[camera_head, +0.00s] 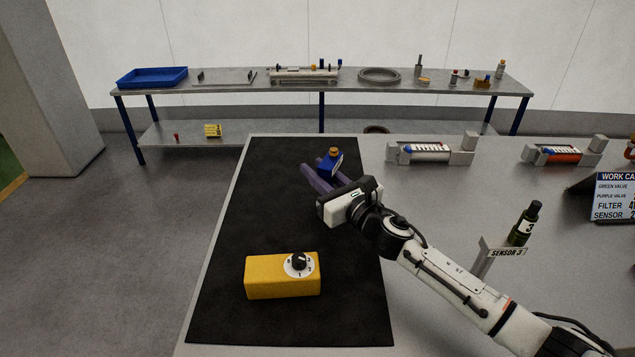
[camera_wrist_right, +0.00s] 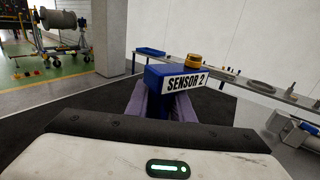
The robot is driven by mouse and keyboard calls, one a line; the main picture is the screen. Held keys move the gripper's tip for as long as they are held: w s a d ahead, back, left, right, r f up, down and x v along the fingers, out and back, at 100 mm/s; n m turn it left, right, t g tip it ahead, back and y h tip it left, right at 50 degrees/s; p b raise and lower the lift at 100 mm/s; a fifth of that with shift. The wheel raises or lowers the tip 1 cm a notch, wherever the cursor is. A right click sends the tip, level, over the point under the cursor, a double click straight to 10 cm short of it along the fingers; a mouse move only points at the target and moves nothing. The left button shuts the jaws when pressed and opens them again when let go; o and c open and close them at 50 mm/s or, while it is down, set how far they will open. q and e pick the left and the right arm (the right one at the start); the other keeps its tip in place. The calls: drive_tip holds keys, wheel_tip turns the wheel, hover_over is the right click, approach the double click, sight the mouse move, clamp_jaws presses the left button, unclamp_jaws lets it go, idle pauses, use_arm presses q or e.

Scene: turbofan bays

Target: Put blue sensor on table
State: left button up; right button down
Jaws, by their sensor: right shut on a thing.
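The blue sensor (camera_head: 329,165) has an orange-brown cap on top and a white label. In the right wrist view the label on the sensor (camera_wrist_right: 172,76) reads "SENSOR 2". My right gripper (camera_head: 322,178) is shut on the sensor, with its purple fingers on either side of the body. It holds the sensor upright over the far part of the black mat (camera_head: 225,250) on the grey table (camera_head: 430,260). I cannot tell whether the sensor's underside touches the mat. My left gripper is not in view.
A yellow box with a dial (camera_head: 283,276) stands on the near mat. A dark green sensor (camera_head: 525,222) stands in a "SENSOR 3" holder on the right. Two cylinder fixtures (camera_head: 430,150) lie at the table's back. A shelf bench (camera_head: 350,85) with a blue tray (camera_head: 152,77) stands behind.

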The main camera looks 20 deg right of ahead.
drive_tip(key=shift+f, duration=0.9)
drive_tip(key=shift+f+b, duration=0.15)
drive_tip(key=shift+b, duration=0.15)
drive_tip(key=c, duration=1.5)
unclamp_jaws()
drive_tip(key=shift+c, duration=0.2)
drive_tip(key=shift+p, duration=0.3)
drive_tip(key=v, duration=1)
drive_tip(key=shift+s+b, duration=0.3)
drive_tip(key=shift+b, duration=0.05)
drive_tip(key=shift+s+d, duration=0.3)
drive_tip(key=shift+s, duration=0.35)
